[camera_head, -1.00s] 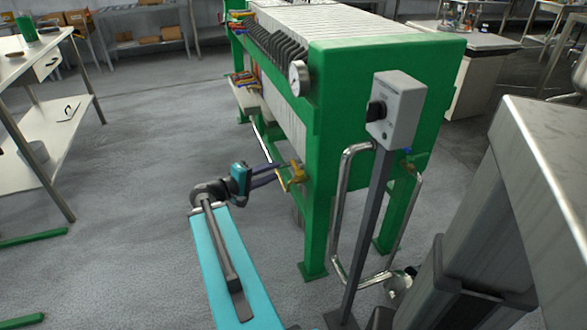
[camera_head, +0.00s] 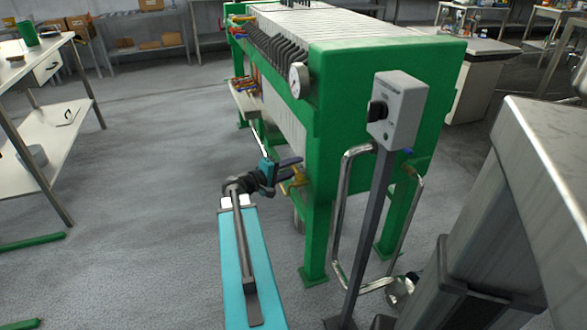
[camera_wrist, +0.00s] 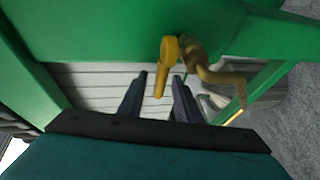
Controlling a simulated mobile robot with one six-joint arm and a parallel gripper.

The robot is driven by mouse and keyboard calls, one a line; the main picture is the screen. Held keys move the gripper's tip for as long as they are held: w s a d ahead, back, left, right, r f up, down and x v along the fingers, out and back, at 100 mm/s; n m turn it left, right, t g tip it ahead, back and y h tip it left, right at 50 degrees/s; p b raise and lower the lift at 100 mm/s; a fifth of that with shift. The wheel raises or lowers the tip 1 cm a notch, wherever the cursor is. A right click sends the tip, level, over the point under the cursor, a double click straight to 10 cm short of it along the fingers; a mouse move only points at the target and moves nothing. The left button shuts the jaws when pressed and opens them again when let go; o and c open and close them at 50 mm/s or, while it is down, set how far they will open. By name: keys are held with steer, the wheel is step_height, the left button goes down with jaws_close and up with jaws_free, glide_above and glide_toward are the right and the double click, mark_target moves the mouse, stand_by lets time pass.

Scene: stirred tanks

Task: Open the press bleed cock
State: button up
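The bleed cock is a brass fitting (camera_wrist: 208,72) with a yellow lever (camera_wrist: 164,65), low on the near end of the green press. In the wrist view the lever hangs down the picture, its lower end between my two dark fingertips. My gripper (camera_wrist: 160,78) is open, with a clear gap on both sides of the lever; I cannot tell whether the lever lies deep between the fingers. In the head view my gripper (camera_head: 291,166) is beside the press's near leg, against the yellow-brown cock (camera_head: 299,178), which it partly hides.
A white-topped bench (camera_head: 30,55) is at left. The floor between is clear.

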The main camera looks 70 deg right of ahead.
jaws_close()
